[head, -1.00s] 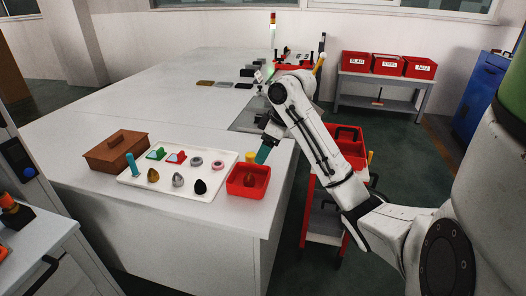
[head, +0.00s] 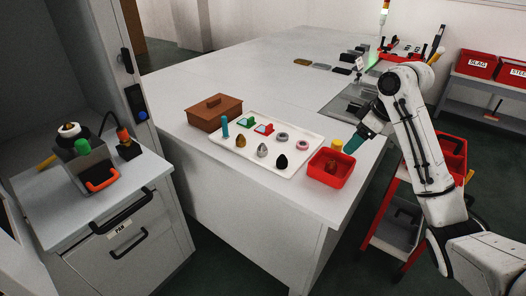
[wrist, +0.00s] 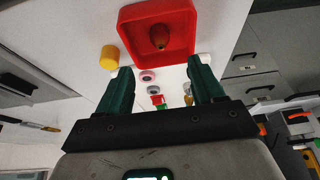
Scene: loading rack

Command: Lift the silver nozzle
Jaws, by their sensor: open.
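The silver nozzle (head: 262,150) stands in the front row of the white tray (head: 228,148), between a gold nozzle (head: 240,140) and a black nozzle (head: 282,161). My gripper (head: 354,143) has teal fingers and is up and to the right of the tray, near the red bin (head: 318,174). In the wrist view the fingers (wrist: 160,68) are apart with nothing held between them. Small tray items show far off between them; I cannot clearly pick out the silver nozzle there.
The red bin holds a copper-brown nozzle (head: 331,166); a yellow cylinder (head: 337,145) stands behind it. A brown box (head: 214,114) sits behind. A drawer cabinet (head: 110,215) stands left.

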